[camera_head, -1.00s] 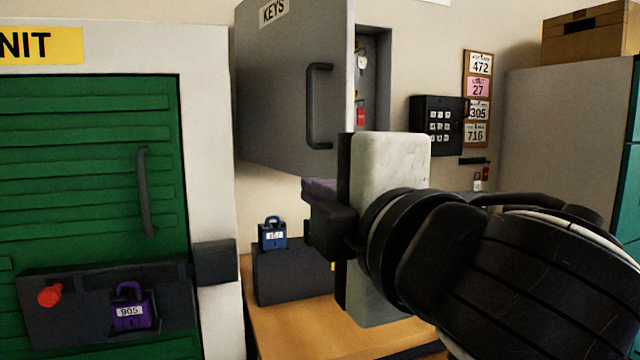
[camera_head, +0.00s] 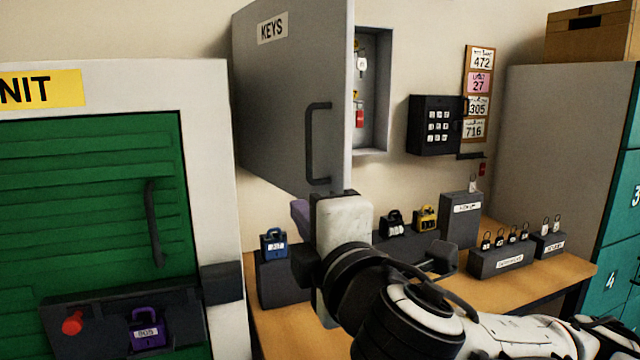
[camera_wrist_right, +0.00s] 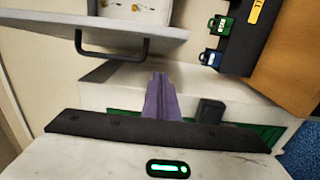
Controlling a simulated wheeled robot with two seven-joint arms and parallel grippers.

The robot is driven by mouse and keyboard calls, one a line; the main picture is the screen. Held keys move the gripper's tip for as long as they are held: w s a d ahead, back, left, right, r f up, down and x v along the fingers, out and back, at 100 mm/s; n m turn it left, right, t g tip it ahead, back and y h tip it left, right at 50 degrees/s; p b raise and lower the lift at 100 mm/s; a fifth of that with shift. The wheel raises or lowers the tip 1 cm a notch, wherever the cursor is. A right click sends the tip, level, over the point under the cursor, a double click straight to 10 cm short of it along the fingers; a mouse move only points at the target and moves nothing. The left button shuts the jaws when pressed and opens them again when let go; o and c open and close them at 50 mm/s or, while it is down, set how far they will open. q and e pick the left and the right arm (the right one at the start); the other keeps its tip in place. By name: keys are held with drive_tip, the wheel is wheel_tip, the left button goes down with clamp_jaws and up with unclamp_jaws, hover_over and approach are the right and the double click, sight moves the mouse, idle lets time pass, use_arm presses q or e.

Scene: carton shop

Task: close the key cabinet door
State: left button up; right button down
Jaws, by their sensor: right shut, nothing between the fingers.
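The grey key cabinet door (camera_head: 275,95), labelled KEYS, stands open and sticks out from the wall, with a dark bar handle (camera_head: 318,143) near its free edge. The cabinet (camera_head: 377,90) behind it is partly visible, with keys hanging inside. My right gripper (camera_head: 300,215) is just below the door's lower edge in the head view, its purple fingers shut and empty. In the right wrist view the fingers (camera_wrist_right: 160,95) point toward the door (camera_wrist_right: 90,24) and its handle (camera_wrist_right: 112,50), with a gap between. My left gripper is out of view.
A wooden bench (camera_head: 395,293) below holds a blue padlock (camera_head: 273,243), other padlocks and dark boxes. A keypad box (camera_head: 433,125) hangs right of the cabinet. A green shutter unit (camera_head: 90,200) with a white frame stands at left, close to the door.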

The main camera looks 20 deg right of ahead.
drive_tip(key=shift+w+d+p, duration=0.45)
drive_tip(key=shift+w+d, duration=1.25)
drive_tip(key=shift+d, duration=0.2)
